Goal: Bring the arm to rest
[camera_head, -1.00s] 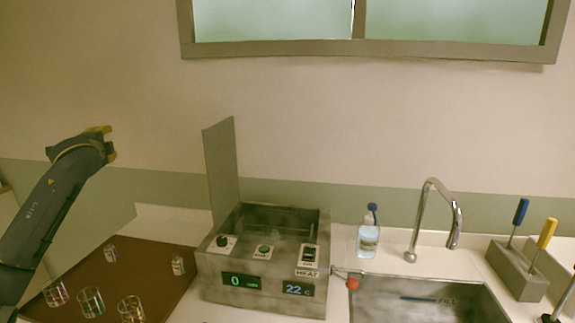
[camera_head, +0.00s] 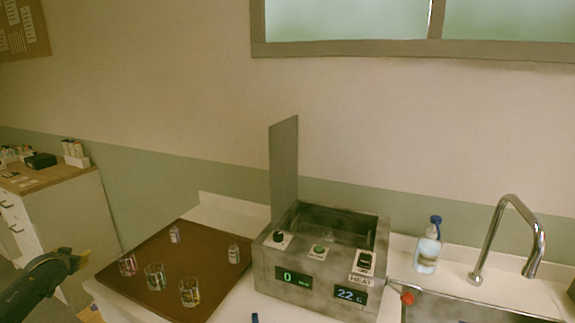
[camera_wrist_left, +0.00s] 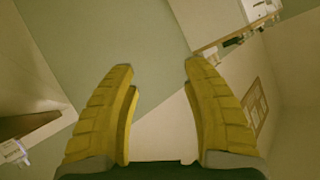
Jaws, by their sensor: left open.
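My left gripper (camera_head: 79,260) is at the lower left in the head view, left of the brown tray. In the left wrist view its two yellow fingers (camera_wrist_left: 158,90) stand wide apart with nothing between them. It touches none of the bottles or glasses. My right gripper shows in neither view.
A brown tray (camera_head: 215,262) holds glasses (camera_head: 155,277) and small bottles (camera_head: 234,254). A grey heating bath (camera_head: 318,274) with an upright lid stands right of it. Beyond are a soap bottle (camera_head: 428,248), a tap (camera_head: 507,236) and a sink. A cabinet (camera_head: 62,212) stands far left.

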